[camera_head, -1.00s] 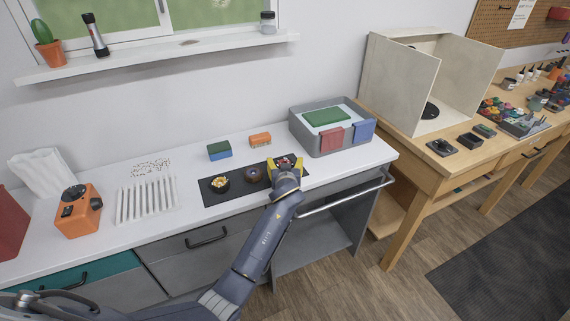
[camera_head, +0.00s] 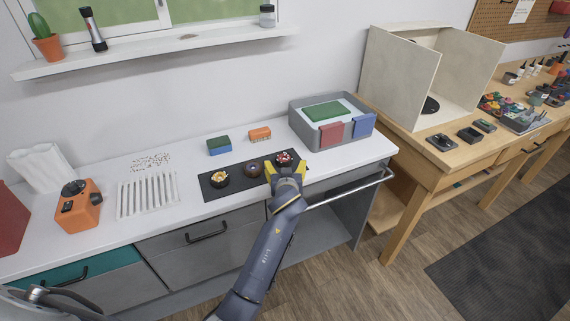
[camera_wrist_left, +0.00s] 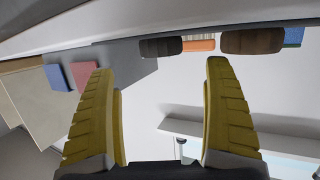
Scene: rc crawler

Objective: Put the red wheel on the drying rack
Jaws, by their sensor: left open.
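The red wheel (camera_head: 284,158), a dark tyre with a red hub, lies at the right end of the dark mat (camera_head: 235,186). My left gripper (camera_head: 286,169) is open with yellow fingers, just on the near side of the red wheel, and nothing is held. In the left wrist view the open fingers (camera_wrist_left: 163,75) frame an upside-down scene, with two dark tyres (camera_wrist_left: 252,41) seen edge-on; their hub colours are hidden. The white slatted drying rack (camera_head: 148,197) lies on the left part of the counter and is empty. My right gripper is out of view.
A yellow-hubbed wheel (camera_head: 219,178) and a purple-blue-hubbed one (camera_head: 252,169) lie on the mat. Behind are a blue-green sponge (camera_head: 219,146) and an orange brush (camera_head: 260,134). A grey tub (camera_head: 310,136) stands right, an orange device (camera_head: 78,207) left. Counter between mat and rack is clear.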

